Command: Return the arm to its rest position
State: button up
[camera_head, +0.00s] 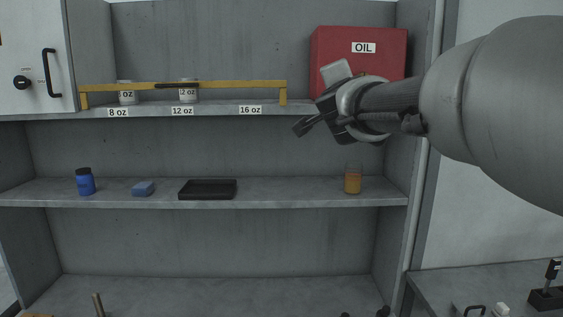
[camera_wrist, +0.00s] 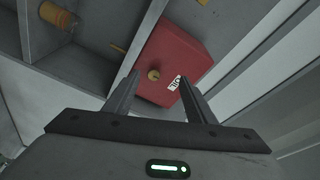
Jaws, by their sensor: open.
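My arm (camera_head: 480,95) reaches in from the right in the head view. My gripper (camera_head: 305,128) is in front of the upper shelf, near the red OIL box (camera_head: 390,50). In the wrist view my gripper (camera_wrist: 160,92) has its two fingers apart with nothing held between them. The red OIL box (camera_wrist: 178,50) shows beyond the fingertips there, with a small yellow round part on its face. I cannot tell how far the fingertips are from the box.
A yellow rail (camera_head: 230,86) with two cups stands on the upper shelf (camera_head: 215,108). The middle shelf holds a blue bottle (camera_head: 86,182), a blue sponge (camera_head: 143,188), a black tray (camera_head: 208,196) and an amber jar (camera_head: 352,180). A side table (camera_head: 440,285) stands at lower right.

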jog(key=s+a+f+n+g+y, duration=0.3)
jog(key=s+f+n, duration=0.3)
jog(key=s+f, duration=0.25)
jog(key=s+a+f+n+g+y, duration=0.35)
jog(key=s+f+n, duration=0.25)
jog(key=s+f, duration=0.25)
jog(key=s+d+f+n+g+h, duration=0.1)
jog(key=s+d+f+n+g, duration=0.1)
jog(key=s+f, duration=0.6)
jog(key=s+d+f+n+g+h, duration=0.1)
jog(key=s+d+f+g, duration=0.2)
jog(key=s+f, duration=0.5)
jog(key=shift+s+d+n+g, duration=0.25)
jog(key=shift+s+n+g, duration=0.15)
jog(key=shift+s+g, duration=0.25)
